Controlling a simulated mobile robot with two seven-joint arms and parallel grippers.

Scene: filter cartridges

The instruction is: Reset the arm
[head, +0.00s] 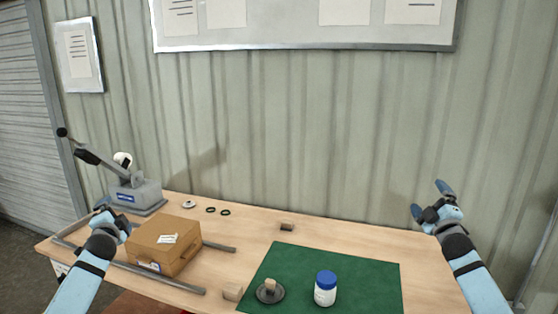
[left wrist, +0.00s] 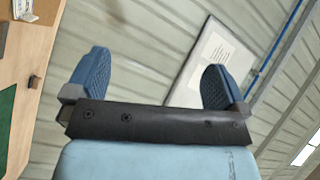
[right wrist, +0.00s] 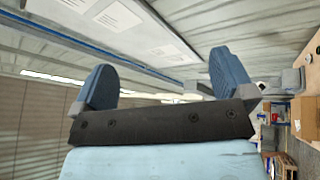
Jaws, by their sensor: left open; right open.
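My left gripper (head: 113,219) is at the left of the head view, beside the cardboard box and in front of the grey press. In the left wrist view its two blue fingers (left wrist: 160,82) stand wide apart with nothing between them. My right gripper (head: 430,200) is raised at the right side of the table in the head view, with its fingers apart. In the right wrist view its fingers (right wrist: 160,80) are open and empty, facing the wall and ceiling. Neither gripper touches any object that I can see.
A wooden table (head: 350,232) bears a cardboard box (head: 150,252), a grey lever press (head: 138,194), metal bars (head: 160,276), small rings (head: 218,211) and wooden blocks (head: 287,227). The table's right side is clear.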

